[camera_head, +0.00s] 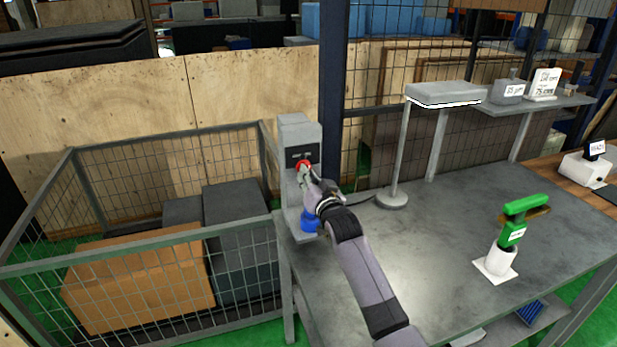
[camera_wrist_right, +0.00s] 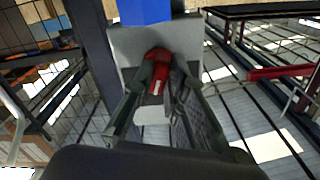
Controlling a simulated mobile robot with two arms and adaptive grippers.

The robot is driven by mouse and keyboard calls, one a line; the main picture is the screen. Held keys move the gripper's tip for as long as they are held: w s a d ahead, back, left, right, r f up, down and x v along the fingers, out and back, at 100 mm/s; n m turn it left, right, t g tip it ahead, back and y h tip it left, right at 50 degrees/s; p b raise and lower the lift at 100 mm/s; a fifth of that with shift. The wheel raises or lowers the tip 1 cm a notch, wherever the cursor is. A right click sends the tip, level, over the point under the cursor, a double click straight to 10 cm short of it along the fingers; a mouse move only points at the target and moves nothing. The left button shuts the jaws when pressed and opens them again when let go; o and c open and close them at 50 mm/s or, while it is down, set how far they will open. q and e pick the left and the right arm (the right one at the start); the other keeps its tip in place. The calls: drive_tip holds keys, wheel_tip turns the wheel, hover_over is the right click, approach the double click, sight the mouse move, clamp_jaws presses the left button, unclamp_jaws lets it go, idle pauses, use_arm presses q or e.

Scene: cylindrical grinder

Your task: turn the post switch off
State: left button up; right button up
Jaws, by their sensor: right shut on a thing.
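The post switch (camera_head: 300,135) is a grey box on a post at the table's left back corner. It has a dark label strip and a red knob (camera_head: 303,166) on its front. My right gripper (camera_head: 308,178) is at the knob and hides part of it. In the right wrist view, the fingers (camera_wrist_right: 160,85) are shut on the red knob (camera_wrist_right: 158,60), one on each side. A blue part (camera_head: 311,220) sits lower on the post and shows also at the top of the wrist view (camera_wrist_right: 145,10). My left gripper is not in view.
A lamp (camera_head: 445,94) stands on the grey table (camera_head: 430,240) right of the post. A green tool (camera_head: 515,218) stands in a white holder farther right. A mesh cage (camera_head: 150,242) with boxes is left of the post. The table's middle is clear.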

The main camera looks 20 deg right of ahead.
clamp_jaws()
drive_tip(key=shift+n, duration=0.4)
drive_tip(key=n, duration=0.2)
drive_tip(key=shift+d+n, duration=0.1)
drive_tip(key=shift+n, duration=0.3)
drive_tip(key=shift+n+p, duration=0.4)
drive_tip(key=shift+n, duration=1.7)
drive_tip(key=o, duration=0.7)
unclamp_jaws()
drive_tip(key=shift+c, duration=0.2)
drive_tip(key=shift+s, duration=0.1)
